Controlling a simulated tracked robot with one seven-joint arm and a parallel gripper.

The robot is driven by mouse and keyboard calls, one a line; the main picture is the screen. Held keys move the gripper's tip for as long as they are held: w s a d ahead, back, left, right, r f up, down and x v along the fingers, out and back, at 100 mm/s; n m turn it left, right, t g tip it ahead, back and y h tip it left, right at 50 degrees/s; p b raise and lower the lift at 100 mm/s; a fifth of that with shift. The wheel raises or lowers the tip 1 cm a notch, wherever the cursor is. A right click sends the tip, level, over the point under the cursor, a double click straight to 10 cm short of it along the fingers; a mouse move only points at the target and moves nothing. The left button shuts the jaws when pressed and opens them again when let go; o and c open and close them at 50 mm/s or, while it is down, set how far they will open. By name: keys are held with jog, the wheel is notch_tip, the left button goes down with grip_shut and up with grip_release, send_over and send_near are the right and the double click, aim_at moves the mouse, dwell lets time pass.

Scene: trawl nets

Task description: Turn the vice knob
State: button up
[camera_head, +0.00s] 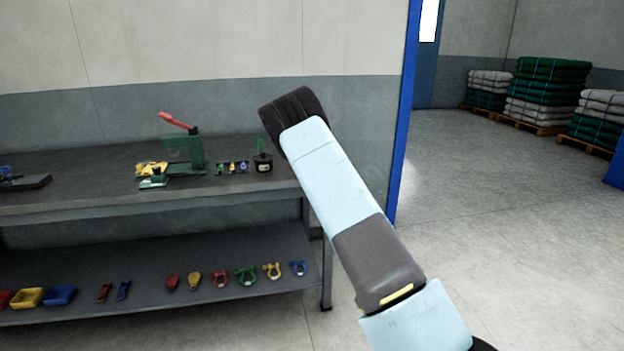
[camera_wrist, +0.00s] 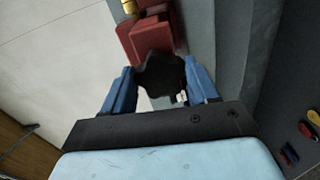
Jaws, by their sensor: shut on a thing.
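In the wrist view, a black, lobed vice knob (camera_wrist: 158,72) sits between the two blue fingers of my gripper (camera_wrist: 161,80). The fingers are shut on the knob from both sides. The red vice (camera_wrist: 151,32) lies just beyond the knob, with a brass-coloured part at its top. In the head view my arm rises from the lower right across the end of the workbench. My gripper, the knob and the vice cannot be made out there, behind my arm.
The grey workbench (camera_head: 75,165) holds a green tool with a red handle (camera_head: 184,150) and a black pot (camera_head: 263,162). Its lower shelf (camera_head: 130,265) carries small bins and several coloured shackles. A blue door frame (camera_head: 403,120) stands behind my arm. Open floor lies to the right.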

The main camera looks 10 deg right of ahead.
jog(key=shift+s+d+f+m, duration=0.1)
jog(key=shift+d+f+m, duration=0.1)
jog(key=shift+m, duration=0.35)
jog(key=shift+s+d+f+m, duration=0.1)
jog(key=shift+f+m, duration=0.1)
jog(key=shift+m, duration=0.35)
jog(key=shift+w+a+f+m, duration=0.1)
jog(key=shift+a+m, duration=0.05)
jog(key=shift+m, duration=1.7)
jog(key=shift+a+f+m, duration=0.1)
jog(key=shift+a+m, duration=0.05)
jog(key=shift+m, duration=1.7)
jog(key=shift+a+m, duration=0.15)
jog(key=shift+m, duration=0.95)
jog(key=shift+r+m, duration=0.1)
jog(key=shift+m, duration=1.9)
jog(key=o, duration=1)
jog(key=shift+r, duration=0.1)
jog(key=shift+o, duration=0.2)
jog(key=shift+w, duration=0.1)
